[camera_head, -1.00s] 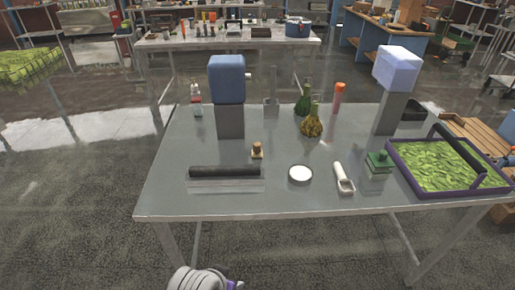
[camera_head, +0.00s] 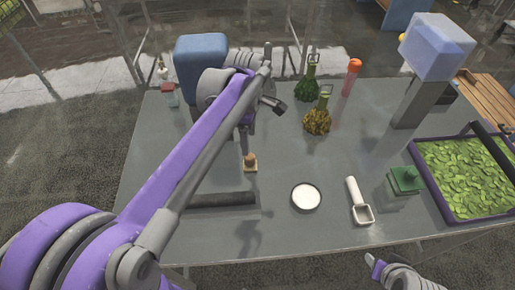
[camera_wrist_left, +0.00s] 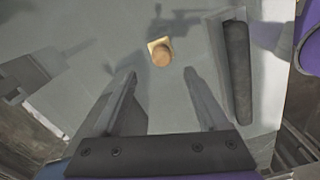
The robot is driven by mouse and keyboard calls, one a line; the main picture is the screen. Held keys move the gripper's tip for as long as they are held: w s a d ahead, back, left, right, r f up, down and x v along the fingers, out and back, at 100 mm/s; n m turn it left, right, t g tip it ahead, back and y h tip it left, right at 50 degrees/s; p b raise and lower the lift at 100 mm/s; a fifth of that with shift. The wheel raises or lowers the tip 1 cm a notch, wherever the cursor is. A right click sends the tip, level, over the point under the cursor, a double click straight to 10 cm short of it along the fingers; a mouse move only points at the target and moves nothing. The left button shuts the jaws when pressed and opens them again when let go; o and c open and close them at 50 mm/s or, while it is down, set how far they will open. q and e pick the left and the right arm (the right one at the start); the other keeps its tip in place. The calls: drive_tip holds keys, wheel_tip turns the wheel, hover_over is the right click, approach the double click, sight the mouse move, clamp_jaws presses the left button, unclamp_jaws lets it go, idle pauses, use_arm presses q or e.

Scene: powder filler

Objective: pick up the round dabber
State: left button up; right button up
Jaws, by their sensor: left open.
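The dabber (camera_head: 250,162), a small piece with a round brown knob on a pale yellow, square-looking base, stands on the grey table left of the middle. In the left wrist view the dabber (camera_wrist_left: 161,54) lies just beyond the fingertips, in line with the gap. My left gripper (camera_head: 248,140) points down above the table near it; in the left wrist view the gripper (camera_wrist_left: 160,76) is open with nothing between its fingers.
A dark roller (camera_head: 222,199) lies in front of the dabber, partly behind my left arm. A white round dish (camera_head: 306,197), white scoop (camera_head: 360,202) and green block with knob (camera_head: 405,180) lie to the right. A blue-topped stand (camera_head: 196,62) rises behind, near my left wrist.

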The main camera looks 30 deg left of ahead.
sight(250, 156)
use_arm(q)
drive_tip(key=f, duration=0.2)
drive_tip(key=s+f, duration=0.1)
drive_tip(key=f, duration=0.1)
drive_tip(key=shift+s+d+f, duration=0.1)
drive_tip(key=shift+d+f, duration=0.05)
drive_tip(key=shift+f, duration=0.4)
drive_tip(key=f, duration=0.5)
drive_tip(key=shift+w, duration=0.4)
use_arm(e)
drive_tip(key=shift+s+d+f, duration=0.1)
drive_tip(key=shift+s+f, duration=0.1)
drive_tip(key=shift+s, duration=0.3)
use_arm(q)
drive_tip(key=shift+c, duration=0.3)
drive_tip(key=c, duration=1.1)
drive_tip(key=shift+r, duration=0.15)
